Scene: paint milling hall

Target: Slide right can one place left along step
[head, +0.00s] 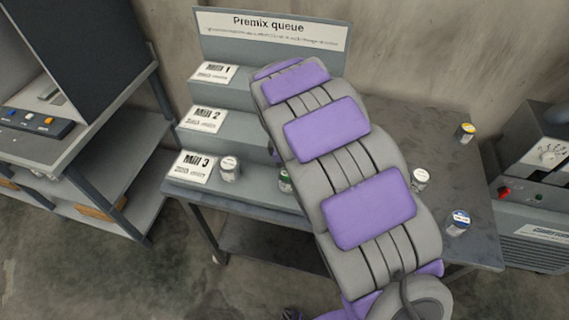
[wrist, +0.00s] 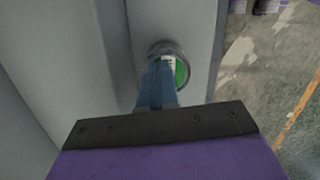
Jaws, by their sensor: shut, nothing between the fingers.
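The stepped rack (head: 262,193) has three steps labelled Mill 1, Mill 2 and Mill 3. On the lowest step, a can with a pale label (head: 229,169) stands beside the Mill 3 card. To its right, a can with a green label (head: 285,181) stands upright on that step, partly hidden by my arm. In the wrist view the green-labelled can (wrist: 181,72) sits just beyond my gripper (wrist: 158,68). My blue fingers are shut and empty, and overlap the can's near side in the picture. I cannot tell whether they touch it. My arm hides the gripper in the head view.
The table to the right holds a pale-labelled can (head: 419,180), a blue-labelled can (head: 458,222) and a yellow-labelled can (head: 466,133). A machine (head: 540,185) stands at the right and a shelf bench (head: 110,165) at the left. The step between its two visible cans is clear.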

